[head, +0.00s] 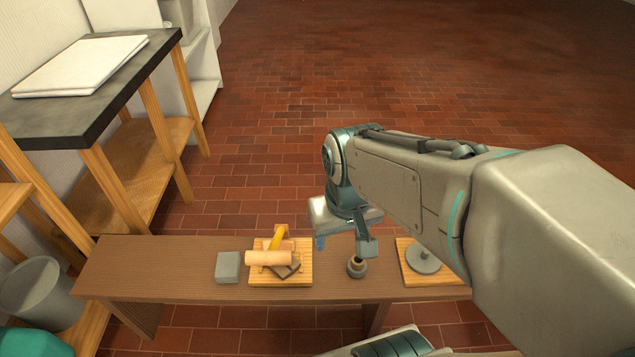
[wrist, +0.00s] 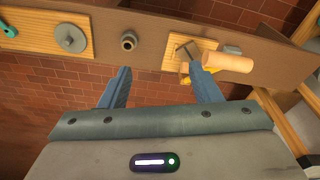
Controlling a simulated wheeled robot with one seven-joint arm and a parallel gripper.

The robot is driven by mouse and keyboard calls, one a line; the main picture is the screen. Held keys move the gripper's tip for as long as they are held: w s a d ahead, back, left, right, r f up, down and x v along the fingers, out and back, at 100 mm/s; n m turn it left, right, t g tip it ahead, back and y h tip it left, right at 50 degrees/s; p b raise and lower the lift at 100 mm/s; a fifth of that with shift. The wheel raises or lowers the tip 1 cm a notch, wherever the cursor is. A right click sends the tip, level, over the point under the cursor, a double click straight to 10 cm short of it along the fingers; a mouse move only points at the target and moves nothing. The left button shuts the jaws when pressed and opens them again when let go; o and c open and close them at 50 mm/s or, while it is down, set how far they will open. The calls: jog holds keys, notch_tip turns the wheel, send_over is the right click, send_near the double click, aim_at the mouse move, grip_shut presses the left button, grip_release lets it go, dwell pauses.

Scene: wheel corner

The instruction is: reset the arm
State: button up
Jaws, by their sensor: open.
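My gripper (wrist: 160,88) shows in the wrist view with its two blue fingers spread wide and nothing between them. In the head view my arm reaches in from the right, and the gripper hangs above the wooden bench (head: 190,262), partly hidden behind the wrist. A small brown pot (head: 356,267) stands on the bench close to the gripper; it also shows beyond the fingers in the wrist view (wrist: 129,41). I cannot tell the exact height of the fingers above the bench.
A board (head: 262,279) holds a wooden roller (head: 268,258) and other tools, beside a grey block (head: 228,266). Another board (head: 411,274) carries a grey disc (head: 424,260). A dark-topped table (head: 75,118) and grey bucket (head: 38,290) stand left. The brick floor behind is clear.

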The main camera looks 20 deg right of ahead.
jog(key=shift+s+a+r, duration=0.1)
jog(key=shift+s+a, duration=0.05)
jog(key=shift+r, duration=0.1)
notch_tip(320, 180, up, 18)
jog(key=t+p, duration=0.1)
jog(key=p, duration=1.5)
jog(key=shift+r, duration=0.1)
